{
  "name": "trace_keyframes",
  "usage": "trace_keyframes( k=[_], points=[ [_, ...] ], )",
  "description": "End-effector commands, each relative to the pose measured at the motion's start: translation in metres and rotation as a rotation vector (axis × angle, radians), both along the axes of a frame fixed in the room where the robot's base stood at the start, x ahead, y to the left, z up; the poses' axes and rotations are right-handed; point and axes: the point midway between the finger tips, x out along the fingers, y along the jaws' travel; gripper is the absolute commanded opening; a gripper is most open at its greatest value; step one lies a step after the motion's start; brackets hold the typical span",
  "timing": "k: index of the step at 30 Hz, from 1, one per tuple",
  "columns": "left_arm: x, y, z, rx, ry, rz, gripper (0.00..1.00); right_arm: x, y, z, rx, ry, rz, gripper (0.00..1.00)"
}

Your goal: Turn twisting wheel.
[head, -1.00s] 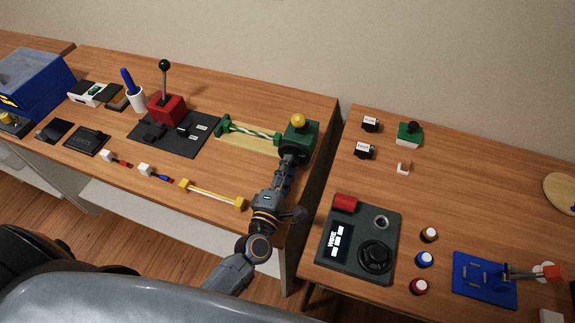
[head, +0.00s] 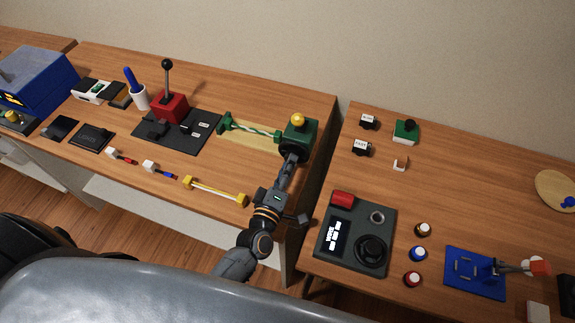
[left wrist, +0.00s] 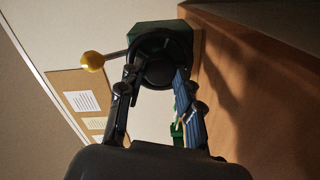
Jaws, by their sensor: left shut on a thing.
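The twisting wheel (left wrist: 163,60) is a dark round wheel on the face of a green box (head: 303,132). The box stands at the right end of the left table and has a yellow ball knob (head: 298,120) on a stem. In the left wrist view the knob (left wrist: 92,61) is left of the wheel. My left gripper (head: 290,160) is at the wheel, and in the left wrist view its two fingers (left wrist: 156,78) are shut on the wheel's rim from both sides. In the head view the gripper and wrist hide most of the wheel. My right gripper is not in view.
A yellow-ended bar (head: 214,191) lies near the front edge. A gap separates the right table, which carries a dark panel (head: 355,233) with a dial. A wall rises behind.

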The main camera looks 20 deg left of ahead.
Motion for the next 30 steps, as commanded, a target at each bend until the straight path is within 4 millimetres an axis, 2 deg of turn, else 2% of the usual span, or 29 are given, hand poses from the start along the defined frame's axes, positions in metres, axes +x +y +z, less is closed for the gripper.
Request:
trace_keyframes(
  k=[12,13,16,26,30],
  points=[
    [0.001,0.0,0.001,0.006,-0.003,0.001,0.03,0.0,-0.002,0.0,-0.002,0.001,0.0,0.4],
    [0.001,0.0,0.001,0.006,-0.003,0.001,0.37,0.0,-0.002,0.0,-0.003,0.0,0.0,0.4],
    [0.001,0.0,0.001,0.006,-0.003,0.001,0.57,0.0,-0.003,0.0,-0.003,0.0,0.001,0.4],
    [-0.001,0.0,0.0,0.006,0.0,0.0,0.58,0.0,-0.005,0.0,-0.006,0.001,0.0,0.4],
    [-0.015,0.0,-0.001,0.006,0.002,0.0,0.58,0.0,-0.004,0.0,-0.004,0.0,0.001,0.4]
  ],
)
